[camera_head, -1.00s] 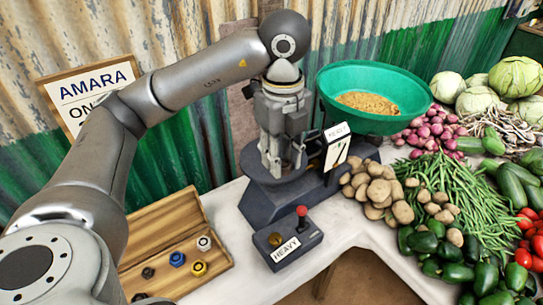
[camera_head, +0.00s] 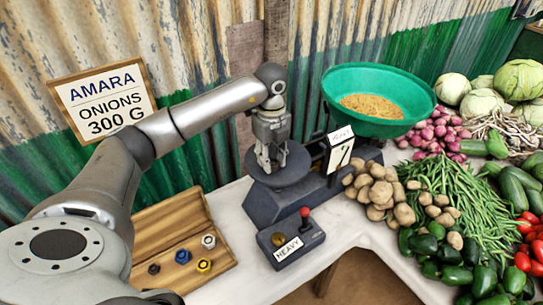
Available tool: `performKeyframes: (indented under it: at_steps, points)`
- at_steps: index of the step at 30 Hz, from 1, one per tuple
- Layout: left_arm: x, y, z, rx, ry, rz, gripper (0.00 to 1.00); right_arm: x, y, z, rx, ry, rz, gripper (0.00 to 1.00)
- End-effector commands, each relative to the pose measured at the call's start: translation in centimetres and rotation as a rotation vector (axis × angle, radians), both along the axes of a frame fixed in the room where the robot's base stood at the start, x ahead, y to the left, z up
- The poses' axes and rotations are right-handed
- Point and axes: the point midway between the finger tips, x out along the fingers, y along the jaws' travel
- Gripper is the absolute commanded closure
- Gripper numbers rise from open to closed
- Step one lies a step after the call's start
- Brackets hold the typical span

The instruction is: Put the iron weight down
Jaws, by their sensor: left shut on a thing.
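My left gripper (camera_head: 269,167) points down over the round dark plate (camera_head: 293,170) of the balance, with its fingertips close to the plate. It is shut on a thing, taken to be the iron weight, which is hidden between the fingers. I cannot tell whether that thing touches the plate. The dark balance base (camera_head: 262,202) stands on the white table, and a green pan (camera_head: 340,85) with a brownish heap is on its right side. My right gripper is not in view.
A wooden box (camera_head: 155,225) at left holds blue (camera_head: 183,256), yellow (camera_head: 204,265), silver (camera_head: 208,241) and dark (camera_head: 154,268) weights. A HEAVY box with a red-knobbed lever (camera_head: 304,213) stands in front of the balance. Potatoes (camera_head: 376,190) crowd its right. A sign (camera_head: 103,98) reads onions 300 g.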

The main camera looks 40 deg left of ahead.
Motion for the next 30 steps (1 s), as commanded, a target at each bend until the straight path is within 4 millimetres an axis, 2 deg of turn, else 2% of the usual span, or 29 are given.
performKeyframes:
  at_steps: [2, 14, 15, 19, 20, 30]
  points:
    - [0.0, 0.0, -0.5, 0.0, 0.0, 0.001, 0.97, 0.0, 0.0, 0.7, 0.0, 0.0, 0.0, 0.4]
    - [0.0, 0.0, -1.4, -0.001, -0.002, 0.001, 0.97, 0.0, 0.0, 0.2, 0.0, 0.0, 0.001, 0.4]
    - [0.0, 0.0, -1.3, -0.001, -0.002, 0.001, 0.69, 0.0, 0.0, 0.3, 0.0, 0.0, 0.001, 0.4]
    - [0.0, 0.0, -1.3, -0.001, -0.002, 0.001, 0.52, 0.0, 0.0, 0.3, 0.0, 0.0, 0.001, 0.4]
    - [0.0, 0.0, -1.3, -0.001, -0.002, 0.001, 0.5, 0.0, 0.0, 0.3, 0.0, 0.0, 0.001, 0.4]
    - [0.0, 0.0, -1.0, -0.001, -0.002, 0.001, 0.5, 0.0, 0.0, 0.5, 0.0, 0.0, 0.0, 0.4]
